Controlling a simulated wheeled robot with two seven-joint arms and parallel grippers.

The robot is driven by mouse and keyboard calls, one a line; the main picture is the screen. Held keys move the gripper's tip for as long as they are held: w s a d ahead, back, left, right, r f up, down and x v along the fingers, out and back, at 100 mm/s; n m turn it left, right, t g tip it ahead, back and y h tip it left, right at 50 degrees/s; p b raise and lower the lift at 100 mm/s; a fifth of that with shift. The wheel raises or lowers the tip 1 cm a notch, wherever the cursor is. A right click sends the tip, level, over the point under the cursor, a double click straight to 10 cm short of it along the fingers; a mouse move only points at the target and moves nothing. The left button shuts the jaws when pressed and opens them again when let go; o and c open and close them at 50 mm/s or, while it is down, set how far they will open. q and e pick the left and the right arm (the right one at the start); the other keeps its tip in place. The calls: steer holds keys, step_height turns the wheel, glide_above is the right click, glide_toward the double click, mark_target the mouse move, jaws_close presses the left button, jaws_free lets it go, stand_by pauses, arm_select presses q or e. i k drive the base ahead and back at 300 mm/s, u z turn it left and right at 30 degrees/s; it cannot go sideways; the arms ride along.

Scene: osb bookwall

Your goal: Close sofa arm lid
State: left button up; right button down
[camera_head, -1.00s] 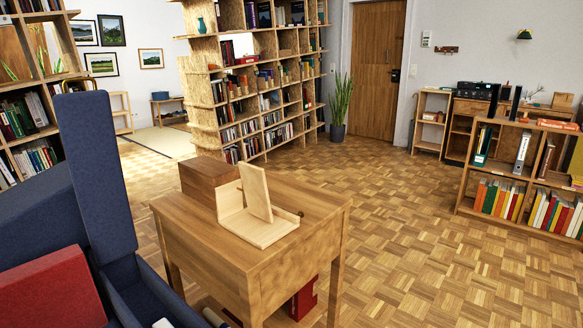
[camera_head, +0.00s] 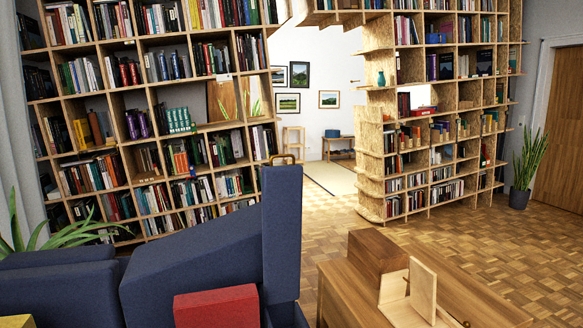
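The blue sofa (camera_head: 190,275) fills the lower left. Its arm lid (camera_head: 282,230) is a tall, narrow blue panel standing upright, so the lid is open. Below it the arm's compartment (camera_head: 287,315) shows only in part at the bottom edge, and its inside is mostly cut off. A red cushion or block (camera_head: 217,306) sits on the sofa just left of the arm. Neither of my grippers is in view.
A wooden side table (camera_head: 345,290) stands right of the sofa arm, bearing a brown box (camera_head: 377,258) and a light wooden stand (camera_head: 421,290). Bookshelves (camera_head: 150,110) line the back. Parquet floor (camera_head: 500,240) is free at the right.

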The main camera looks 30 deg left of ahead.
mark_target(282, 186)
steer(key=k, duration=0.35)
steer(key=z, duration=0.5)
steer(key=i, duration=1.2)
steer(key=u, duration=0.95)
steer(key=i, duration=0.25)
steer(key=u, duration=0.35)
